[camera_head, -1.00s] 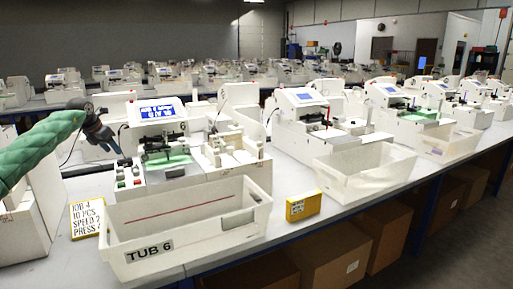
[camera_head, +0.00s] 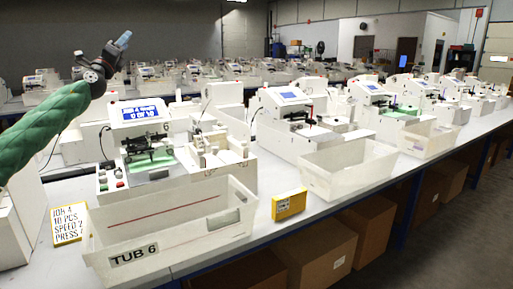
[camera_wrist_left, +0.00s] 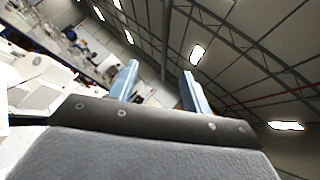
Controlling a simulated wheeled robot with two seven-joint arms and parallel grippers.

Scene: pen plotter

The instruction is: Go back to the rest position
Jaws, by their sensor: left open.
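My left gripper (camera_head: 122,42) is raised at the upper left of the head view, above and left of the nearest white plotter (camera_head: 140,110) with its lit blue screen. Its two blue-grey fingers (camera_wrist_left: 162,82) stand apart in the left wrist view, with nothing between them. The fingers point up toward the ceiling and touch nothing. My right gripper is not in either view.
A white tub marked TUB 6 (camera_head: 172,232) stands in front of the plotter. A yellow job card (camera_head: 69,222) is left of it, a yellow box (camera_head: 289,204) right of it. A second tub (camera_head: 347,168) and several plotters line the table.

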